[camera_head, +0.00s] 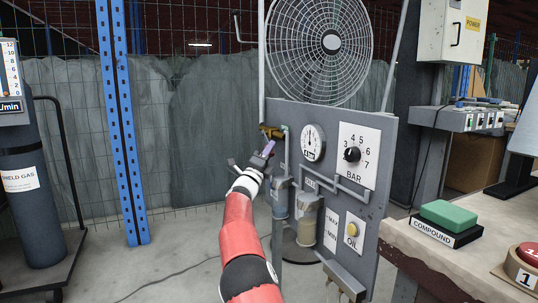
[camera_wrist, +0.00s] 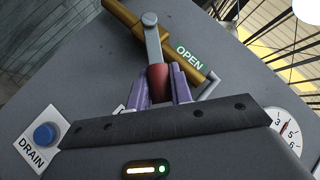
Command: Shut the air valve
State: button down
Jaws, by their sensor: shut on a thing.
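The air valve has a brass body (camera_wrist: 190,72) and a grey lever (camera_wrist: 152,42) with a red grip (camera_wrist: 157,76). In the wrist view the lever lies at a slant to the brass body, with the word OPEN beside it. My gripper (camera_wrist: 158,82) has its purple fingers shut on the red grip, one on each side. In the head view the brass valve (camera_head: 272,131) is at the panel's upper left edge, and my gripper (camera_head: 266,151) is just below it, partly hiding the lever.
The grey panel (camera_head: 330,118) carries a pressure gauge (camera_head: 312,142), a BAR knob (camera_head: 352,154), bent pipes and a yellow OIL button (camera_head: 352,229). A blue DRAIN button (camera_wrist: 45,134) is at lower left in the wrist view. A caged fan (camera_head: 320,45) stands behind.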

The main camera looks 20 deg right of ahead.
jog(key=c, duration=1.3)
grip_release()
jog(key=shift+o, duration=0.2)
jog(key=shift+f, duration=0.1)
jog(key=b+v, duration=0.2)
jog(key=v, duration=0.5)
jog(key=shift+s+a, duration=0.2)
jog(key=shift+a, duration=0.05)
jog(key=shift+f, duration=0.15)
